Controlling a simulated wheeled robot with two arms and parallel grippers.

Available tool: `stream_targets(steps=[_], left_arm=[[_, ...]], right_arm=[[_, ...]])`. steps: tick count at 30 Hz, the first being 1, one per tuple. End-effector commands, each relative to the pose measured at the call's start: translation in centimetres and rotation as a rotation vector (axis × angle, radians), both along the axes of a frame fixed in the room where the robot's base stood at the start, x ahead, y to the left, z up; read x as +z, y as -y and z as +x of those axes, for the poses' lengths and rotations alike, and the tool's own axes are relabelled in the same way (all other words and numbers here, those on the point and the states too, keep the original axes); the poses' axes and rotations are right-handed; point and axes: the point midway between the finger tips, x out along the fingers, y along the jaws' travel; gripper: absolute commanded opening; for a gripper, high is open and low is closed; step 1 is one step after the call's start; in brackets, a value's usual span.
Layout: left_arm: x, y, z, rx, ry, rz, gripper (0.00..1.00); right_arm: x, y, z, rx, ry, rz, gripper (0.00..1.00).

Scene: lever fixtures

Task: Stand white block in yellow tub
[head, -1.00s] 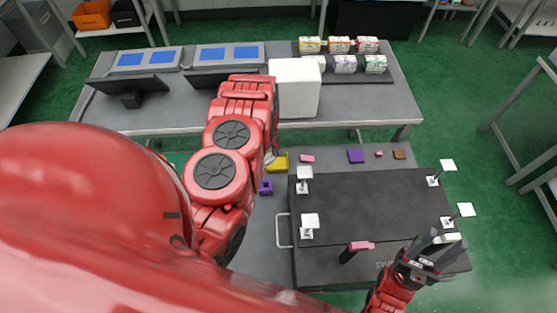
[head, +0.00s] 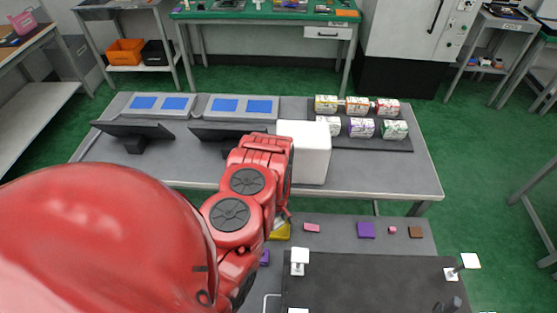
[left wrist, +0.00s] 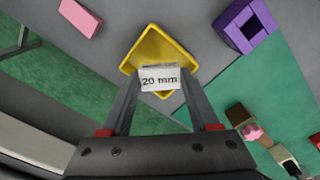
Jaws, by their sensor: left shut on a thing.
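The white block (left wrist: 160,79), marked "20 mm", is between the fingertips of my left gripper (left wrist: 158,84) in the left wrist view. The left gripper is shut on it. The yellow tub (left wrist: 150,44) lies right behind the block in that view, and the block overlaps its near part. I cannot tell whether the block touches the tub floor. In the head view the tub (head: 281,232) shows partly beside my left arm, which hides the block. A dark tip at the bottom right of the head view seems to be my right gripper (head: 452,303); its jaws are cut off.
A purple holder (left wrist: 245,25) and a pink block (left wrist: 81,17) flank the tub. A purple square (head: 366,230) and a brown block (head: 416,232) lie farther right. A black panel (head: 370,280) with white-topped levers is in front. A white box (head: 306,152) stands on the table behind.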

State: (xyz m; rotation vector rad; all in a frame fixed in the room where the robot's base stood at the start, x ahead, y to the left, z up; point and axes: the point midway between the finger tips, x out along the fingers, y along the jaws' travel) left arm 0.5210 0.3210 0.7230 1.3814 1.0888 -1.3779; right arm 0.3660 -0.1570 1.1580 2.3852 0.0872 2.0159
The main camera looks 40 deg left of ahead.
Motion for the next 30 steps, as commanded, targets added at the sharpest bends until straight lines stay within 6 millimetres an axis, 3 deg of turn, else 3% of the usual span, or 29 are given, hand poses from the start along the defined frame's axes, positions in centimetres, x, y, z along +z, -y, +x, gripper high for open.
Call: stream_targets(steps=[16,29,30], left_arm=[[-3.8,0.0,-0.1,-0.003,-0.001,0.000,0.04],[-4.6,0.1,0.1,-0.002,0.001,-0.001,0.04],[-4.6,0.1,0.1,-0.002,0.001,-0.001,0.63]], right_arm=[[1.3,0.0,0.0,0.000,0.003,0.000,0.50],[0.9,0.0,0.0,0.000,0.002,0.000,0.50],[0.9,0.0,0.0,0.000,0.003,0.000,0.50]])
